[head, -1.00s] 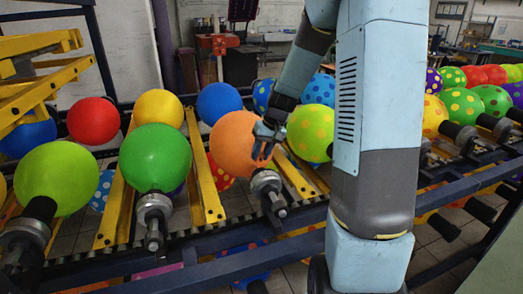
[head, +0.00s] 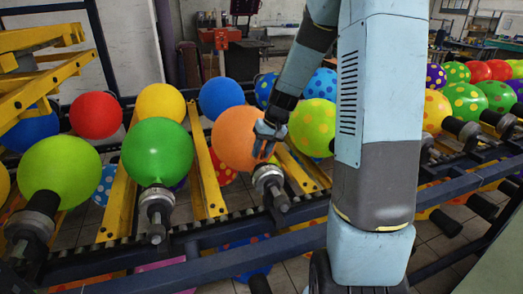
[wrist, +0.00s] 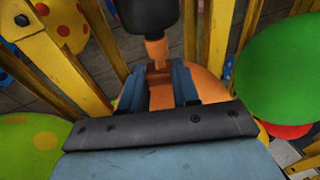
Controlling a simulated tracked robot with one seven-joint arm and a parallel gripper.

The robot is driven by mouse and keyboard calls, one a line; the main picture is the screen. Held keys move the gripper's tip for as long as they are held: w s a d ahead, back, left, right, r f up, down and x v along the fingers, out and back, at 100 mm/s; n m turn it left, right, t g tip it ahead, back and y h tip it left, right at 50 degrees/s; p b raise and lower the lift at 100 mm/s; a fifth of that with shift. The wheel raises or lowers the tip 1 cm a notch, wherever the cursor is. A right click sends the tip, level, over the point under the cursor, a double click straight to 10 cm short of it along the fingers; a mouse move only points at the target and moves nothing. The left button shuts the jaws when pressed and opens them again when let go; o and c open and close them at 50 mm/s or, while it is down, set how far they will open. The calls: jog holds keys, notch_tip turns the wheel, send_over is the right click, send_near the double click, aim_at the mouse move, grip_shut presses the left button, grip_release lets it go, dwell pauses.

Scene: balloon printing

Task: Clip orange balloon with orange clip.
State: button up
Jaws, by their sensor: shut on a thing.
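The orange balloon (head: 232,137) sits on a dark nozzle with a metal collar (head: 268,181) in the middle of the front row. Its narrow orange neck (wrist: 157,50) runs into the dark nozzle end (wrist: 152,15) in the wrist view. My gripper (head: 266,138) is at the neck side of the balloon, close against it. In the wrist view my gripper (wrist: 158,88) has its two blue fingers on either side of a small orange-brown piece at the neck, which looks like the orange clip (wrist: 159,77). Its outline blends with the balloon behind it.
A green balloon (head: 157,151) stands left of the orange one, and a yellow-green dotted balloon (head: 312,127) to the right. Yellow rails (head: 204,175) run between the balloons. A dark blue beam (head: 190,276) crosses in front of the nozzles.

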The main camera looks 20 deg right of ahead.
jog(key=shift+x, duration=1.25)
dwell(1.2)
jog(key=o, duration=0.9)
jog(key=shift+r, duration=0.1)
jog(key=v, duration=0.9)
dwell(0.3)
